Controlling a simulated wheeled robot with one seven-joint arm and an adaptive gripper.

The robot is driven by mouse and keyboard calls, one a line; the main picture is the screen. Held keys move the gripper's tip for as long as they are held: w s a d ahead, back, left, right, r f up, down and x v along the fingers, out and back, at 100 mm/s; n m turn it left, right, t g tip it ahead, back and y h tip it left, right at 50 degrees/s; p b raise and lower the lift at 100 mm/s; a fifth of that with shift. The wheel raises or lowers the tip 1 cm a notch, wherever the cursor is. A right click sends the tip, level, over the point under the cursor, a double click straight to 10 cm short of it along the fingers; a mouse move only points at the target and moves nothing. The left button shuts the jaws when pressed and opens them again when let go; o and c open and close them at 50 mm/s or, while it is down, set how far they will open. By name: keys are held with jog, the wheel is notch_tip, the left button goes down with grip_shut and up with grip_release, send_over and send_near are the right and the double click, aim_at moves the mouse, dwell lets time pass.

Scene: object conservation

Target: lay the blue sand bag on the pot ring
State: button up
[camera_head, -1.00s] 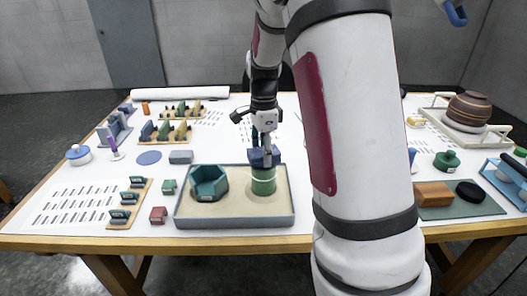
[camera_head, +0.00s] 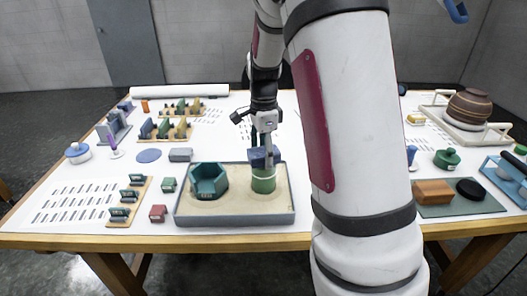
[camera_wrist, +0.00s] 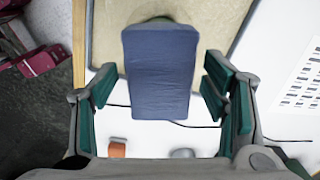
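The blue sand bag (camera_head: 257,158) is at the top of a green round piece with a pale band (camera_head: 263,183), which stands in the right half of a sand-coloured tray (camera_head: 235,219). This green piece may be the pot ring; its top is mostly hidden. I cannot tell whether the bag rests on it or hangs just above. My gripper (camera_head: 266,146) points down at the bag. In the wrist view, the bag (camera_wrist: 160,72) lies between the teal finger pads of my gripper (camera_wrist: 160,90), with narrow gaps showing on both sides.
A teal angular open holder (camera_head: 208,182) stands in the tray's left half. Small blocks, including a red one (camera_head: 158,213), lie left of the tray. Slotted racks (camera_head: 166,131) stand farther back.

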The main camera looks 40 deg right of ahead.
jog(key=shift+r, duration=0.1)
notch_tip(320, 180, up, 12)
dwell(0.7)
notch_tip(320, 180, up, 7)
jog(key=p, duration=0.2)
dwell(0.6)
